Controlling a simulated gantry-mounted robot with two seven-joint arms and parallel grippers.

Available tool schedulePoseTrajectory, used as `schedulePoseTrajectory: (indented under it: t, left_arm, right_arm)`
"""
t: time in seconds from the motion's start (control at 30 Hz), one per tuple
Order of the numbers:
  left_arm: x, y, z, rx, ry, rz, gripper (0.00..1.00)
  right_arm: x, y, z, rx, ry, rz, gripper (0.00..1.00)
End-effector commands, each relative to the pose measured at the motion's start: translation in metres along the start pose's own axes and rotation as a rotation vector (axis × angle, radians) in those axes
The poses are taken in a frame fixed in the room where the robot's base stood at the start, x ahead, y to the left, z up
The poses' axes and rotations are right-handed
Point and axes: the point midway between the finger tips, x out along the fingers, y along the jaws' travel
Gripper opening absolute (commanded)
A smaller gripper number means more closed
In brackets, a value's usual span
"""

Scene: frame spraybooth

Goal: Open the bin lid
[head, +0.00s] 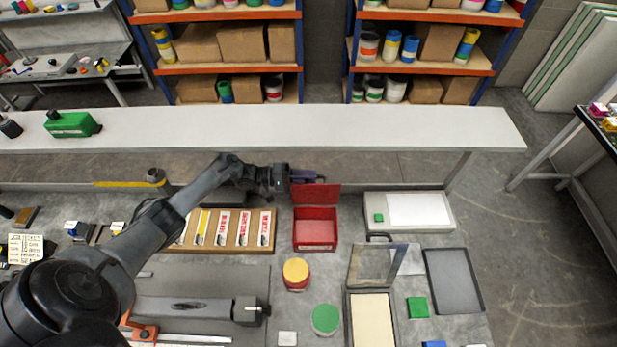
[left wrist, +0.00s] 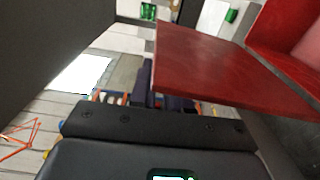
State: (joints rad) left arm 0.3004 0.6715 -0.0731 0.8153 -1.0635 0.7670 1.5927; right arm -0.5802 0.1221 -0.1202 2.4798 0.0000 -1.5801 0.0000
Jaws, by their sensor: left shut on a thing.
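The red bin (head: 315,230) stands on the bench, right of the wooden board. Its red lid (head: 318,196) stands raised at the bin's back edge, and I see into the open top. My left gripper (head: 308,177), with dark purple fingers, is shut at the lid's upper edge. In the left wrist view the lid (left wrist: 220,65) is a large tilted red panel beside the fingers (left wrist: 148,88), with part of the bin (left wrist: 290,35) at the upper right. The exact grip contact is partly hidden. My right gripper is not in view.
A wooden board (head: 247,213) with red-and-white strips lies left of the bin. A white tray (head: 440,213) is on its right. Yellow and green round tins (head: 325,319) and a clear-lidded box (head: 370,318) stand in front. A long pale shelf (head: 300,128) runs behind.

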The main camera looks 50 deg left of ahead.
Motion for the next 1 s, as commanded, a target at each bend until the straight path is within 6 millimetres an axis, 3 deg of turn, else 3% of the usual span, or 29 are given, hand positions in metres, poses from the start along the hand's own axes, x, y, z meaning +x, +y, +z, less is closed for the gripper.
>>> schedulePoseTrajectory:
  t: [0.03,0.17,0.57,1.0]
  left_arm:
    - [0.001,0.003,-0.002,0.005,0.002,0.006,0.21]
    - [0.000,0.002,-0.002,0.004,0.002,0.004,0.38]
    - [-0.006,0.000,-0.001,0.002,0.002,0.000,0.38]
    - [-0.075,-0.002,-0.001,0.004,0.002,-0.002,0.38]
  right_arm:
    - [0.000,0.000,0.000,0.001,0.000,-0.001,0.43]
    - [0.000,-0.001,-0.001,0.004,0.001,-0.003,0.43]
    - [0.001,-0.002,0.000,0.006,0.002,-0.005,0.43]
    - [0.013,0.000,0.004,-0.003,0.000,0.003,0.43]
